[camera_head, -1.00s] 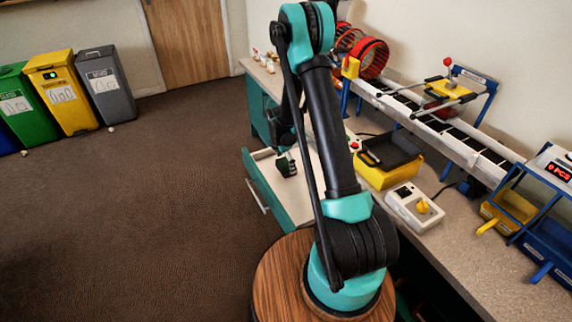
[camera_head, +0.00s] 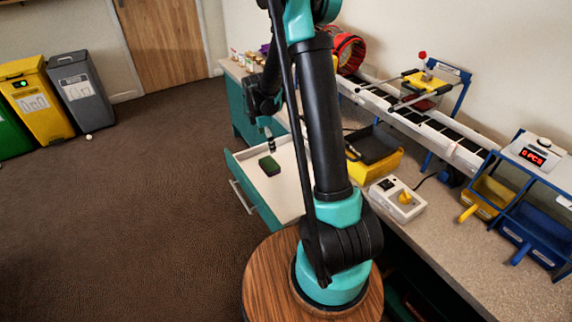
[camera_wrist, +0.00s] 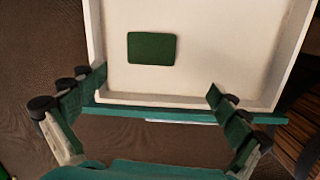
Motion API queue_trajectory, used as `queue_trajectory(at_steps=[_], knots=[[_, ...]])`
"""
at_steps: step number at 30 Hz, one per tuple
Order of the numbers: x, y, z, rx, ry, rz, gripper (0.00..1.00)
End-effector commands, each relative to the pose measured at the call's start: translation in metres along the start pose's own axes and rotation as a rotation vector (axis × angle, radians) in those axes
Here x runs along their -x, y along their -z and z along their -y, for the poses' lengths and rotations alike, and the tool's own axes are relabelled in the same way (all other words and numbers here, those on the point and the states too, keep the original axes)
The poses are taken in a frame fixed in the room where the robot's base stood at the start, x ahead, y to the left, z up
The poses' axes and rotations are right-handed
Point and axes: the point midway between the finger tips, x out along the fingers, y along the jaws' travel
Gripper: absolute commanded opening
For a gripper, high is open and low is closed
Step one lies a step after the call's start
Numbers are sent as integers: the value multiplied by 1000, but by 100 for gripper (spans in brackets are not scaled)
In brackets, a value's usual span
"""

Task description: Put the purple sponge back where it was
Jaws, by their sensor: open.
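I see no clearly purple sponge in either view. A green sponge-like block (camera_head: 269,167) lies flat in the open white-lined drawer (camera_head: 290,190). In the wrist view the green block (camera_wrist: 152,48) lies on the drawer floor, beyond my fingertips and apart from them. My gripper (camera_wrist: 160,92) is open and empty, its two fingers spread wide over the drawer's teal front edge. In the head view my gripper is small and partly hidden by my arm, just above the green block.
A yellow crate (camera_head: 383,165) and a white control box with a yellow knob (camera_head: 397,199) stand on the counter beside the drawer. A conveyor (camera_head: 430,120) runs behind them. Yellow and blue bins (camera_head: 535,233) stand at right.

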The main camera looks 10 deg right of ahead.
Motion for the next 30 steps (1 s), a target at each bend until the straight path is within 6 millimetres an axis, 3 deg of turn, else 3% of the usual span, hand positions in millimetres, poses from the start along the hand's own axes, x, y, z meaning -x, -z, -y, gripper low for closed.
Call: queue_trajectory(at_steps=[6,15,24,30], knots=[[44,-16,62,-390,-62,-40,100],[78,-25,155,-951,-131,-132,100],[80,-21,243,-1484,-163,-260,100],[73,-17,274,-1692,-165,-318,100]])
